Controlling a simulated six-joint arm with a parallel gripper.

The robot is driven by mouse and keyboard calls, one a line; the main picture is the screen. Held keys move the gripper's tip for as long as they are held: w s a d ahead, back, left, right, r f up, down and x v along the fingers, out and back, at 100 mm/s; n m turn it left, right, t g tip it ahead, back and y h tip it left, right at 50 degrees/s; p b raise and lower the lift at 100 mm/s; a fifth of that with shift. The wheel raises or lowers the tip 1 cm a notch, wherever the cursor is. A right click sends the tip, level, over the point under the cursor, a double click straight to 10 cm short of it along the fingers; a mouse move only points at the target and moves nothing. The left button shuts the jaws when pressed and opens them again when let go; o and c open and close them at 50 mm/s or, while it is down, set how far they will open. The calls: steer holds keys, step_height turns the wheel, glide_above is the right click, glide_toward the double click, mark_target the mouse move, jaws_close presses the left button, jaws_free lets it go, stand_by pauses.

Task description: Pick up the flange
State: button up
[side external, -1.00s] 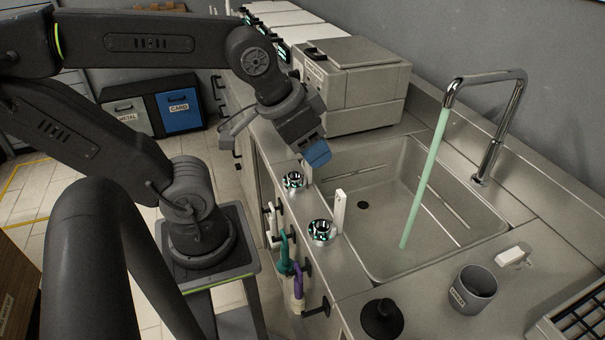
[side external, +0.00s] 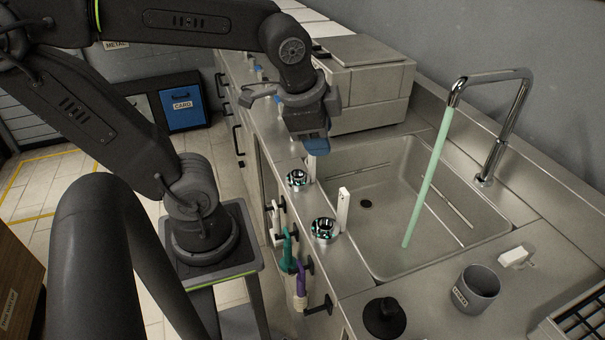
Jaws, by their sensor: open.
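Which piece is the flange I cannot tell for certain. A black round piece with a flat base and raised centre (side external: 384,318), flange-like in shape, lies on the counter at the bottom. Two shiny round metal fittings sit on the counter's front strip, a far one (side external: 297,178) and a near one (side external: 325,228).
A grey cup (side external: 475,289) and a small white block (side external: 516,256) stand near right. A white upright piece (side external: 342,210) rises beside the near fitting. A grey box machine (side external: 360,90) stands behind.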

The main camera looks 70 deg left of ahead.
steer(key=w+a+f+m+g+y, duration=0.3)
steer(key=a+m, duration=0.4)
steer(key=m, duration=0.6)
steer(key=shift+g, duration=0.5)
steer(key=x, duration=0.8)
steer(key=w+a+x, duration=0.1)
steer(key=x, duration=0.3)
steer(key=shift+a, duration=0.1)
steer(key=shift+r, duration=0.1)
jaws_close()
steer(key=shift+w, duration=0.1)
